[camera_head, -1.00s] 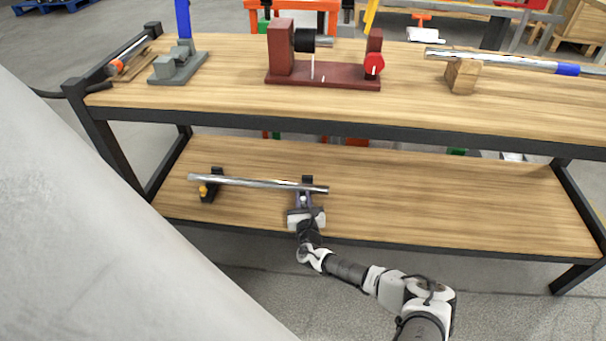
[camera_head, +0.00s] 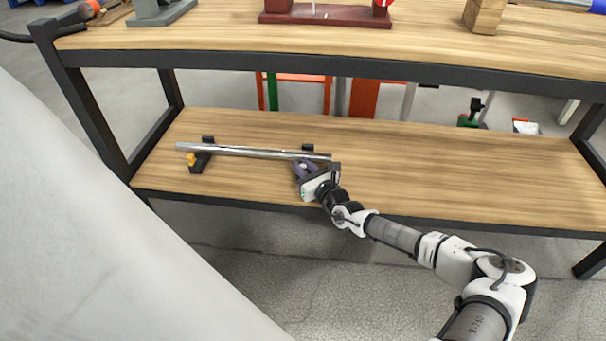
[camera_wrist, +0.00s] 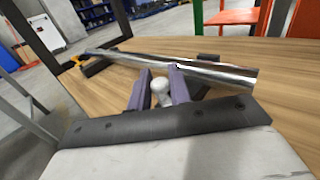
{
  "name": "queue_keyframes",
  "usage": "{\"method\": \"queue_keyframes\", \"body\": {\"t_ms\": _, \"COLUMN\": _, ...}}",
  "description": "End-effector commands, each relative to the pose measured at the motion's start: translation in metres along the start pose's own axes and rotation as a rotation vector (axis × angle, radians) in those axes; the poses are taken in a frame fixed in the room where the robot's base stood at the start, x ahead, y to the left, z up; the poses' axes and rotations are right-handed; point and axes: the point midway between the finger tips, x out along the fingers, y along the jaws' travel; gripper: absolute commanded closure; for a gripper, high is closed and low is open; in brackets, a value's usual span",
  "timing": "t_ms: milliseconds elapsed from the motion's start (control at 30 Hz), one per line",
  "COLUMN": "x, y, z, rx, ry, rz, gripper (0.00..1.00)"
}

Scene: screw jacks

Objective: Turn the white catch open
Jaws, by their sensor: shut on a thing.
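The white catch (camera_wrist: 160,90) shows in the wrist view as a small rounded white knob between the two purple fingers of my gripper (camera_wrist: 158,92). The fingers are shut on it, one on each side. A shiny metal bar (camera_wrist: 190,68) lies just beyond the catch and rests across two dark supports. In the head view my gripper (camera_head: 303,171) is at the right support, on the lower shelf, and the catch is too small there to make out clearly. The bar (camera_head: 250,153) runs left from it to the left support, which bears an orange-yellow catch (camera_head: 192,159).
The lower wooden shelf (camera_head: 450,175) is bare to the right of the bar. The upper shelf's dark front edge (camera_head: 330,68) runs above it, and a black leg (camera_head: 85,110) stands at the left. A red-brown fixture (camera_head: 325,14) stands on the upper shelf.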

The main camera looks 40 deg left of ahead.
Motion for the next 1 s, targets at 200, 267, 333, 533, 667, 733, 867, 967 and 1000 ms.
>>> {"method": "queue_keyframes", "body": {"t_ms": 200, "x": -0.0002, "y": -0.0004, "z": -0.0053, "rx": -0.001, "ry": 0.002, "rz": 0.048, "gripper": 1.0}}
{"method": "queue_keyframes", "body": {"t_ms": 267, "x": -0.0001, "y": -0.0003, "z": -0.0042, "rx": -0.002, "ry": 0.002, "rz": 0.057, "gripper": 1.0}}
{"method": "queue_keyframes", "body": {"t_ms": 333, "x": -0.0001, "y": -0.0001, "z": -0.0033, "rx": -0.001, "ry": 0.001, "rz": 0.065, "gripper": 1.0}}
{"method": "queue_keyframes", "body": {"t_ms": 533, "x": 0.0, "y": 0.0, "z": -0.0009, "rx": 0.0, "ry": 0.001, "rz": 0.076, "gripper": 1.0}}
{"method": "queue_keyframes", "body": {"t_ms": 667, "x": 0.0001, "y": -0.0001, "z": -0.0001, "rx": 0.001, "ry": 0.001, "rz": 0.077, "gripper": 1.0}}
{"method": "queue_keyframes", "body": {"t_ms": 733, "x": 0.0001, "y": -0.0001, "z": 0.0002, "rx": 0.001, "ry": 0.001, "rz": 0.077, "gripper": 1.0}}
{"method": "queue_keyframes", "body": {"t_ms": 867, "x": 0.0002, "y": -0.0002, "z": 0.0002, "rx": 0.001, "ry": 0.001, "rz": 0.076, "gripper": 1.0}}
{"method": "queue_keyframes", "body": {"t_ms": 967, "x": 0.0003, "y": -0.0002, "z": 0.0003, "rx": 0.001, "ry": 0.0, "rz": 0.076, "gripper": 0.72}}
{"method": "queue_keyframes", "body": {"t_ms": 1000, "x": 0.0003, "y": -0.0001, "z": 0.0003, "rx": 0.001, "ry": 0.0, "rz": 0.076, "gripper": 0.67}}
